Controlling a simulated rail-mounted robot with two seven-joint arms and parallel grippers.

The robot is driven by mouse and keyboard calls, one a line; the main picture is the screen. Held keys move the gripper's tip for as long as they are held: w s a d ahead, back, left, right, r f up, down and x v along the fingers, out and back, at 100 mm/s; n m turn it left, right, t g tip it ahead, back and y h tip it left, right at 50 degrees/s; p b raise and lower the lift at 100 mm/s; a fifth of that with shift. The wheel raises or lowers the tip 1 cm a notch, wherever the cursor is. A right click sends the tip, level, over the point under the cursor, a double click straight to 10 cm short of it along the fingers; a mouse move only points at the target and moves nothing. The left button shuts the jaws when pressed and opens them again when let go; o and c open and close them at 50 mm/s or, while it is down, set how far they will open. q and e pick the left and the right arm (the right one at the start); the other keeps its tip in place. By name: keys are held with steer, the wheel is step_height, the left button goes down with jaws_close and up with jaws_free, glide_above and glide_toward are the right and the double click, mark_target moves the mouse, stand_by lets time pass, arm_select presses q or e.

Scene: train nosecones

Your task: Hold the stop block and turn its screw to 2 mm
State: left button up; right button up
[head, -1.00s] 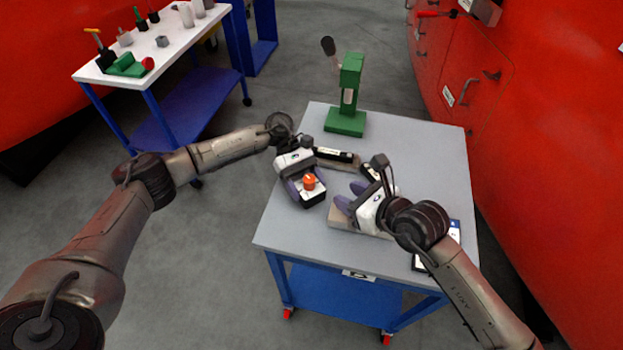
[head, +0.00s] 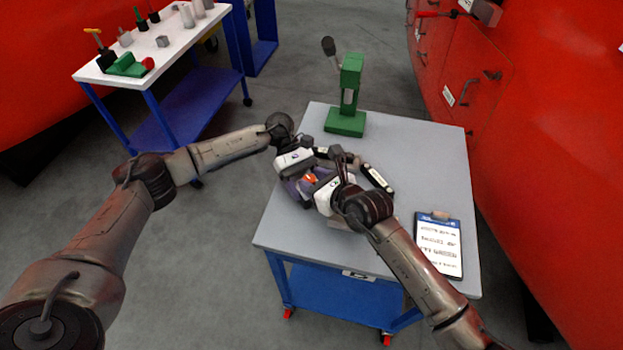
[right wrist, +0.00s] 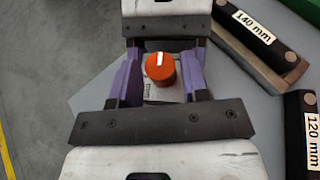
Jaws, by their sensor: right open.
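The stop block (right wrist: 163,93) shows in the right wrist view as a pale face with a scale, under an orange screw knob (right wrist: 161,68) with a white mark. In the head view the knob (head: 311,178) is partly hidden between the grippers. My left gripper (head: 304,187) has its purple fingers on both sides of the block and appears closed on it. My right gripper (right wrist: 158,78) is open, its purple fingers apart on either side of the knob. In the head view it faces the left gripper closely. Contact with the knob cannot be told.
A 140 mm bar (right wrist: 262,36) and a 120 mm bar (right wrist: 308,135) lie close by on the grey table (head: 420,160). A green lever stand (head: 347,100) is at the back. A clipboard (head: 439,245) lies at the right. A white bench (head: 185,55) stands at the far left.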

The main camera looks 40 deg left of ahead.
steer(key=shift+a+f, duration=0.2)
steer(key=shift+a, duration=0.3)
steer(key=c, duration=0.6)
steer(key=shift+f, duration=0.1)
steer(key=shift+w+n+g, duration=0.15)
steer(key=shift+n+g, duration=0.55)
steer(key=shift+g, duration=0.1)
arm_select(q)
steer(key=shift+r, duration=0.1)
arm_select(e)
steer(key=shift+w+n+g+h, duration=0.1)
steer(key=shift+n+g+h, duration=0.3)
steer(key=shift+n+g, duration=1.65)
steer(key=shift+g, duration=0.45)
